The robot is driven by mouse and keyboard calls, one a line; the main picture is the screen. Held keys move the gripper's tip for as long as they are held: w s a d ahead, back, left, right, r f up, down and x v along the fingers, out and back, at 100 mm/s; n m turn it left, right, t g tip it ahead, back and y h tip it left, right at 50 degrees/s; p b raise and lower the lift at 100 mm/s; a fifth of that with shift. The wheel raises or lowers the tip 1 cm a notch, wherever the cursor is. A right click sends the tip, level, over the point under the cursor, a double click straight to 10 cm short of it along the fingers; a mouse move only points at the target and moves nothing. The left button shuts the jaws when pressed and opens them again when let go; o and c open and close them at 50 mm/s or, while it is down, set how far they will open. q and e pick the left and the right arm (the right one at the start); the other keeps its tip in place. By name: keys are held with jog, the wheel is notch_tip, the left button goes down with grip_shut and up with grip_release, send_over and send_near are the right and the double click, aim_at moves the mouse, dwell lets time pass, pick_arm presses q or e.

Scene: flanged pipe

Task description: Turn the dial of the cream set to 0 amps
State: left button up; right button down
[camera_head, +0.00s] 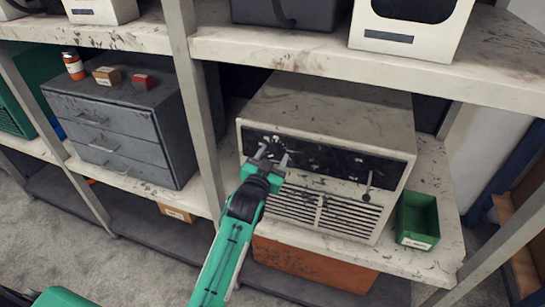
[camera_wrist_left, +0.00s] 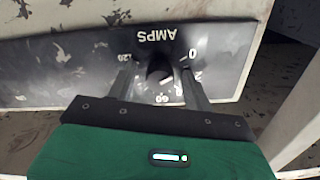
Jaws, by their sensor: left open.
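The cream set (camera_head: 345,120) stands on the middle shelf, with a dark scuffed front panel (camera_head: 330,160) above louvred vents. In the left wrist view, its panel (camera_wrist_left: 215,50) carries the word AMPS and a scale with 0, 60 and 120. The dark dial (camera_wrist_left: 159,72) sits in the middle of that scale; its pointer direction is hard to tell. My left gripper (camera_head: 271,153) is open at the left end of the panel. In the left wrist view, the fingers of my left gripper (camera_wrist_left: 158,72) are on either side of the dial, with gaps showing. My right gripper is not in view.
A small lever (camera_head: 367,181) sticks out at the panel's right. A green bin (camera_head: 418,221) stands right of the set. A shelf post (camera_head: 196,105) and grey drawer cabinet (camera_head: 120,120) are at left.

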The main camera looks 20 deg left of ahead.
pick_arm(q)
jog(key=s+b, duration=0.3)
jog(key=s, duration=1.1)
jog(key=shift+a+b, duration=0.25)
jog(key=shift+b, duration=0.1)
jog(key=shift+w+f, duration=0.1)
